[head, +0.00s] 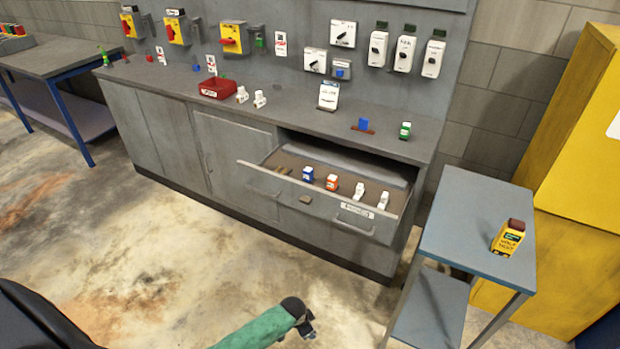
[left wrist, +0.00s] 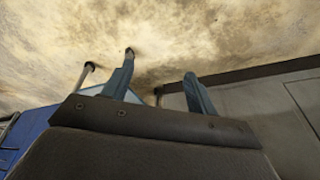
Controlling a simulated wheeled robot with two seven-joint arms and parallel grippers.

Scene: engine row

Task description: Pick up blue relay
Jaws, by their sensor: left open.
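A small blue relay with a white top edge (head: 308,174) stands in the open drawer (head: 330,216) of the grey cabinet, left of an orange relay (head: 332,182). My left gripper (head: 309,331) is low in front of the cabinet, over the floor and well apart from the drawer. In the left wrist view its two fingers (left wrist: 159,78) are spread with nothing between them. The blue relay does not show in the left wrist view. My right gripper is in neither view.
Two white parts (head: 371,195) stand right of the orange relay. The counter (head: 290,118) above the drawer holds a red tray (head: 217,89) and small parts. A side table (head: 470,225) with a yellow meter (head: 508,238) stands at right. Floor in front is clear.

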